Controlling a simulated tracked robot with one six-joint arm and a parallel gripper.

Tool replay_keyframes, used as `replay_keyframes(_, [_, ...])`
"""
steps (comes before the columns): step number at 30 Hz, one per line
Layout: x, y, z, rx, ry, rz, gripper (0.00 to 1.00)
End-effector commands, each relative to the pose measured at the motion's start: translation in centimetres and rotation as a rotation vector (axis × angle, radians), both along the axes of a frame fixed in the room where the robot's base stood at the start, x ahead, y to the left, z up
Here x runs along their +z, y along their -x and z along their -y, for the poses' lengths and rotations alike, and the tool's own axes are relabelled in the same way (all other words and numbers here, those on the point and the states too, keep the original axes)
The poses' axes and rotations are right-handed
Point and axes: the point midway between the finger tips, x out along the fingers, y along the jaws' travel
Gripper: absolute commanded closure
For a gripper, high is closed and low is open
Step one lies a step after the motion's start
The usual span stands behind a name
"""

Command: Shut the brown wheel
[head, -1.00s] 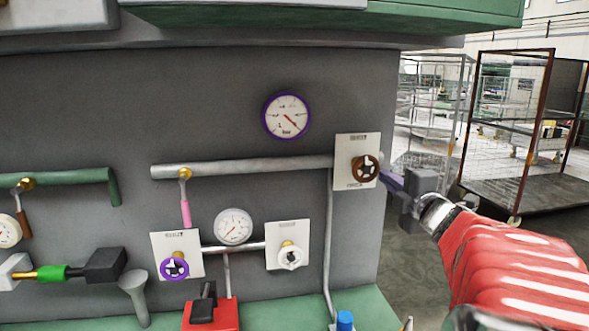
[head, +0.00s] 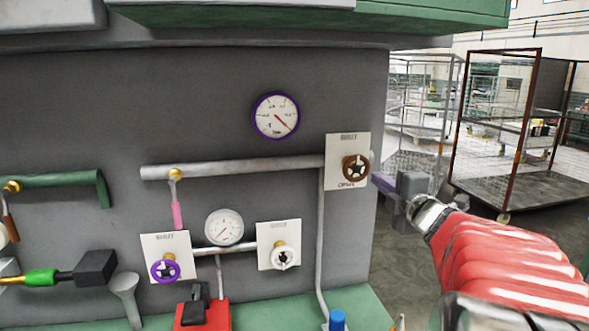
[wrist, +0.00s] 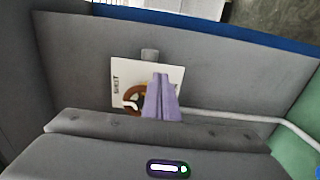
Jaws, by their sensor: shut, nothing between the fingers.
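The brown wheel (head: 355,168) is a small round handwheel on a white plate (head: 347,139) at the right end of the grey machine face. My gripper (head: 377,181) is shut and empty, with purple fingers, just right of the wheel in the head view. In the wrist view the shut fingers (wrist: 162,82) cover the right part of the brown wheel (wrist: 129,96). I cannot tell whether the fingertips touch the wheel.
A purple wheel (head: 164,268) and a white wheel (head: 285,257) sit lower left on their own plates. A purple-rimmed gauge (head: 275,116) is up left of the brown wheel. A wire cage trolley (head: 505,185) stands behind on the right.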

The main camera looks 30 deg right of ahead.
Motion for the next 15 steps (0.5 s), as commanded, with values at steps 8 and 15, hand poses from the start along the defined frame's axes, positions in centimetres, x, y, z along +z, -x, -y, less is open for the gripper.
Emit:
replay_keyframes(8, [0.1,1.2,-0.2,-0.002,0.0,0.001,1.0])
replay_keyframes(15, [0.0,3.1,-0.8,-0.002,0.001,0.001,1.0])
